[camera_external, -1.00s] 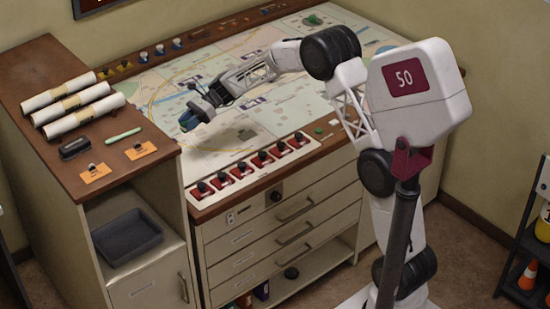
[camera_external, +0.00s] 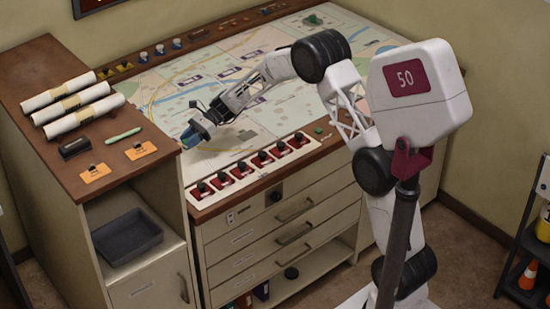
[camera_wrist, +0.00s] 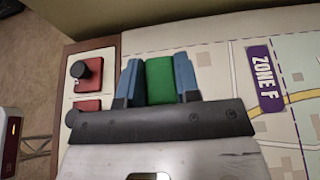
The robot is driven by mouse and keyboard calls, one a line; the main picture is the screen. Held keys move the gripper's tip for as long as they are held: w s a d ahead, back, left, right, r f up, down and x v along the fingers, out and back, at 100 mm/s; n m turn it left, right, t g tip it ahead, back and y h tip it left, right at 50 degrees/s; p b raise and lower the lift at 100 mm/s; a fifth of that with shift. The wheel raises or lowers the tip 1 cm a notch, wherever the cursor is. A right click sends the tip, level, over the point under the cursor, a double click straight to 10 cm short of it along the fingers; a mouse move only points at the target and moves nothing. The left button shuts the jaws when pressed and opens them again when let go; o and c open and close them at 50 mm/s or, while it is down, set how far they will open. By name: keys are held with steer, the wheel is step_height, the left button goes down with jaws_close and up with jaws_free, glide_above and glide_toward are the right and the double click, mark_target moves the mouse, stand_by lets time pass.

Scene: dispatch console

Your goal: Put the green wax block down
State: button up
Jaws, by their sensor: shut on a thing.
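The green wax block (camera_wrist: 160,80) sits between the two blue fingers of my gripper (camera_wrist: 159,82) in the wrist view. My gripper is shut on it. In the external view my gripper (camera_external: 191,137) is over the front left part of the map table, close to the side cabinet. The block is hard to make out there. I cannot tell exactly how high the block is above the map.
A row of red switches with black knobs (camera_external: 220,181) runs along the table's front edge. The wooden cabinet top (camera_external: 60,150) at left holds white rolls (camera_external: 84,117), a green pen (camera_external: 123,135) and orange tags (camera_external: 95,173). The map (camera_external: 250,125) has clear room behind my gripper.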

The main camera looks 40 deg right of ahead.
mark_target(191, 164)
steer(key=shift+f, duration=1.75)
steer(key=shift+f, duration=1.9)
steer(key=o, duration=0.9)
steer(key=shift+f, duration=0.1)
steer(key=v, duration=1.2)
